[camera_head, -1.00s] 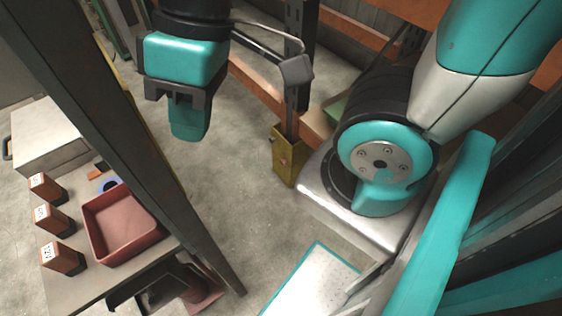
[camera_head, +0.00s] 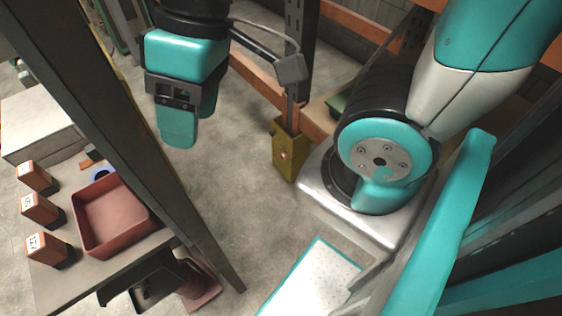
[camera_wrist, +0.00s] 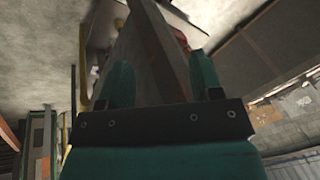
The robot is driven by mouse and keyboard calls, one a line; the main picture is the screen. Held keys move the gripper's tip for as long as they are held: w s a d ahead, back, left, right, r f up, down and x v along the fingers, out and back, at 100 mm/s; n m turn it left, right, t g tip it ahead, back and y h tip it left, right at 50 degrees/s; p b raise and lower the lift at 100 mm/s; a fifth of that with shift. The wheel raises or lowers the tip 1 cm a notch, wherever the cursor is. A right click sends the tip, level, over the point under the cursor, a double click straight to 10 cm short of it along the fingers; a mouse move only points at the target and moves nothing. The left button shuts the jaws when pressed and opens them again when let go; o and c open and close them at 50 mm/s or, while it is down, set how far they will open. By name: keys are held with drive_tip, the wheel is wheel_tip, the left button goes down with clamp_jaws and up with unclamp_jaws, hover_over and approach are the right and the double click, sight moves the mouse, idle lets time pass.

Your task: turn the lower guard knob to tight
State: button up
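A yellow guard (camera_head: 291,158) stands at the foot of a dark rack upright in the middle of the head view. A small reddish spot (camera_head: 283,155) shows on its face; I cannot tell whether it is the lower knob. No knob shows clearly in the wrist view. My gripper (camera_head: 193,127) hangs left of the guard and above it, well apart from it. In the wrist view my gripper (camera_wrist: 158,75) has its two teal fingers spread, with nothing held. A grey post shows beyond the gap between them.
A slanting dark post (camera_head: 120,150) stands just left of my gripper. Behind it a table holds a red tray (camera_head: 84,236), several orange boxes (camera_head: 42,210) and a pale case (camera_head: 45,125). Orange beams (camera_head: 262,88) flank the upright. Bare floor (camera_head: 235,190) lies between.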

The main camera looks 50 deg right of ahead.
drive_tip(key=w+d+f+m+t+h+b, duration=0.1)
drive_tip(key=w+d+f+b, duration=0.3)
drive_tip(key=f+b, duration=1.05)
drive_tip(key=w+d+f+m+h+b, duration=0.2)
drive_tip(key=w+d+f+b, duration=0.2)
drive_tip(key=f+b, duration=1)
drive_tip(key=w+d+f+m+t+h+b, duration=0.1)
drive_tip(key=w+d+f+b, duration=0.3)
drive_tip(key=f+b, duration=1.05)
drive_tip(key=w+d+f+n+g+h+b, duration=0.1)
drive_tip(key=w+d+f+n+h, duration=0.25)
drive_tip(key=w+d+f, duration=0.6)
drive_tip(key=w+d+f+n+h+b, duration=0.15)
drive_tip(key=w+d+f+h, duration=0.4)
drive_tip(key=f, duration=0.65)
drive_tip(key=n+g+h, duration=0.4)
drive_tip(key=n, duration=0.3)
approach(282, 157)
drive_tip(key=b+x, duration=0.8)
drive_tip(key=shift+d+f, duration=0.25)
drive_tip(key=shift+f, duration=0.05)
drive_tip(key=shift+d, duration=0.4)
